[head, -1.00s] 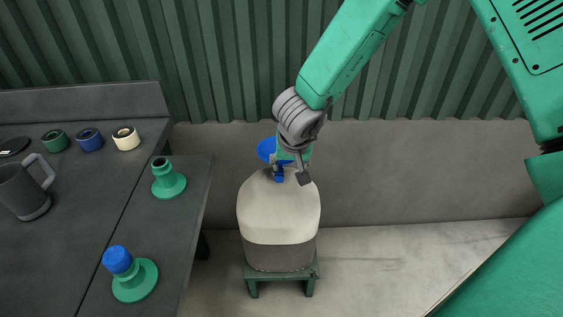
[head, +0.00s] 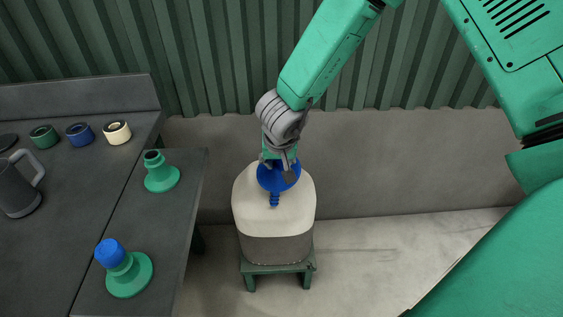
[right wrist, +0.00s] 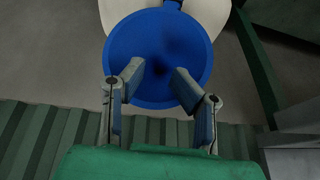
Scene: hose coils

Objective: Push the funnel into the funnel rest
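A green flanged stand (head: 161,180) with a dark open top stands on the table. A similar green stand (head: 130,280) has a blue piece on top. I cannot tell which thing is the funnel rest.
The pale jug (head: 273,225) sits on a green stool (head: 278,268) right of the dark table (head: 85,210). A grey mug (head: 15,190) and green, blue and cream rings (head: 117,132) are on the table. Floor at right is clear.

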